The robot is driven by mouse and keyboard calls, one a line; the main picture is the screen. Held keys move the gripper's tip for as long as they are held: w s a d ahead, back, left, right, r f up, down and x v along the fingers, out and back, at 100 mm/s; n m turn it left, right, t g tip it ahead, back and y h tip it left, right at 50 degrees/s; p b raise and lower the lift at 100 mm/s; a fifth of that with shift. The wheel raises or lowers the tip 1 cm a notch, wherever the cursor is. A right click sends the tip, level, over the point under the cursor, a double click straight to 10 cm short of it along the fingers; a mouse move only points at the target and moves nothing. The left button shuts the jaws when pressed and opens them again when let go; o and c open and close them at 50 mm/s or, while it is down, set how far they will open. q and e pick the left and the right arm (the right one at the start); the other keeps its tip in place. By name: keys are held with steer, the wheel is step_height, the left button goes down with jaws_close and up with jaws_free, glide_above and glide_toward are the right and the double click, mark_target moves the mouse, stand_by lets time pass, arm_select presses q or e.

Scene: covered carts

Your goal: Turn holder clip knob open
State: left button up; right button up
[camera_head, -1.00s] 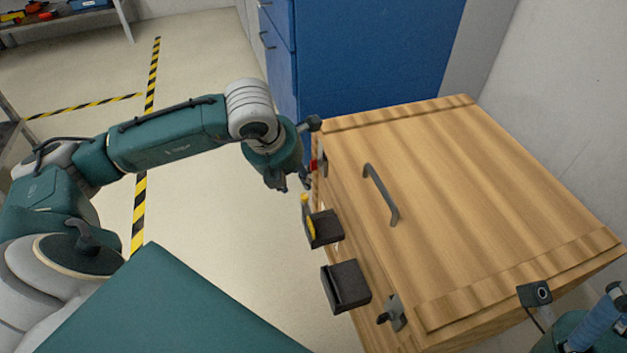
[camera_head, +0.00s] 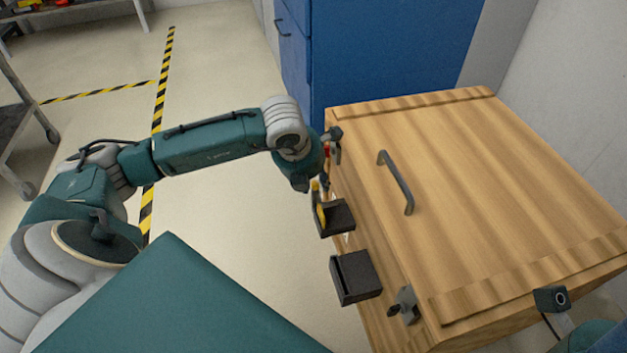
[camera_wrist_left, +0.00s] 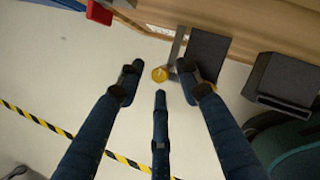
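The wooden cart (camera_head: 480,190) has two black holders on its left side. The farther holder (camera_head: 337,218) has a yellow part (camera_head: 319,208) at its left edge. In the left wrist view, a yellow hexagonal knob (camera_wrist_left: 160,74) shows beside that dark holder (camera_wrist_left: 205,58), between the spread fingertips. My left gripper (camera_wrist_left: 158,82) is open and empty, its fingers around the knob without visible contact. In the head view my left gripper (camera_head: 302,184) is just above and left of the yellow part; its fingers are mostly hidden. My right gripper is out of view; only part of that arm shows.
The nearer black holder (camera_head: 356,277) and a grey latch (camera_head: 405,305) are also on the cart's side. A red part (camera_wrist_left: 99,13) shows near the wrist view's top. A cover handle (camera_head: 397,183) stands up. A blue cabinet (camera_head: 395,50) is behind.

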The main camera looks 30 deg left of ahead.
arm_select(q)
jaws_close()
steer(key=shift+m, duration=0.3)
steer(key=m, duration=0.1)
steer(key=m+h, duration=0.1)
steer(key=shift+a+m+b, duration=0.2)
steer(key=shift+m+b, duration=0.2)
steer(key=m+h, duration=0.2)
steer(key=m, duration=0.2)
steer(key=shift+w+a+g, duration=0.1)
steer(key=shift+g, duration=0.3)
steer(key=m+g+h+p, duration=0.1)
steer(key=m, duration=0.4)
steer(key=shift+w+a, duration=0.1)
steer(key=shift+w, duration=0.05)
steer(key=shift+m+g+h, duration=0.4)
steer(key=shift+m+g, duration=0.5)
steer(key=shift+m, duration=1)
